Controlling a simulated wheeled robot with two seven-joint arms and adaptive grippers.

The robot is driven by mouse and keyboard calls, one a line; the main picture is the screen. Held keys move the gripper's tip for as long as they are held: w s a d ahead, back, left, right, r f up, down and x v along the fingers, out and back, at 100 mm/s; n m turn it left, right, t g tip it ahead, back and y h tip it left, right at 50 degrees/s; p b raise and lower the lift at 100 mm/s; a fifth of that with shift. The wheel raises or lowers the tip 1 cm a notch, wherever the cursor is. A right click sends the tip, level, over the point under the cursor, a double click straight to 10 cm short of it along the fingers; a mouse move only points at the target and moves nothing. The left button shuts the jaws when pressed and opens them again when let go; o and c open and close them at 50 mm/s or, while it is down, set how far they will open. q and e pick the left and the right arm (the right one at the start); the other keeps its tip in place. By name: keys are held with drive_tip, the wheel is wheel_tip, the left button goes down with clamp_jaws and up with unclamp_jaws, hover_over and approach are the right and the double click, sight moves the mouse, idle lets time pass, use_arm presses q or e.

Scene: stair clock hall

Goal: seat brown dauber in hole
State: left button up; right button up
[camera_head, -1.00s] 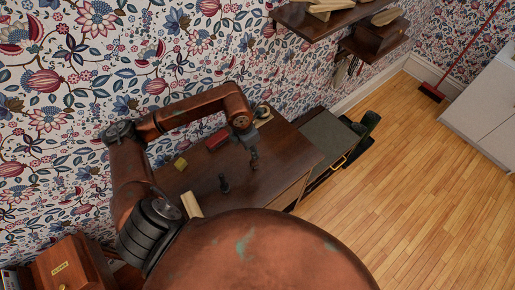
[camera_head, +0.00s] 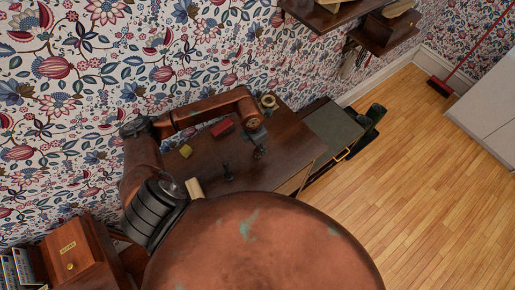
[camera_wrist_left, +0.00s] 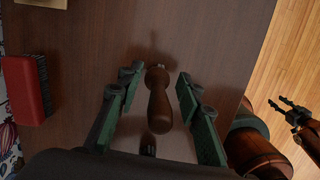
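The brown dauber (camera_wrist_left: 158,98), a turned wooden handle with a narrow neck and rounded end, is between my left gripper's fingers in the left wrist view. My left gripper (camera_wrist_left: 153,82) is open, with a gap on each side of the dauber. In the head view my left gripper (camera_head: 259,152) is low over the dark table (camera_head: 290,148) and hides most of the dauber. My right gripper (camera_wrist_left: 279,103) shows at the right of the wrist view, apart from the table, its two prongs apart. I cannot make out the hole.
A dark upright piece (camera_head: 228,173) stands close by on the table. A red brush (camera_head: 222,128), a yellow block (camera_head: 185,151), a pale block (camera_head: 194,188) and a tan ring (camera_head: 268,101) are also there. Shelves (camera_head: 375,35) hang above, right.

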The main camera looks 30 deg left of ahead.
use_arm(q)
drive_tip(key=shift+f, duration=0.2)
clamp_jaws()
idle(0.3)
drive_tip(key=shift+r, duration=0.1)
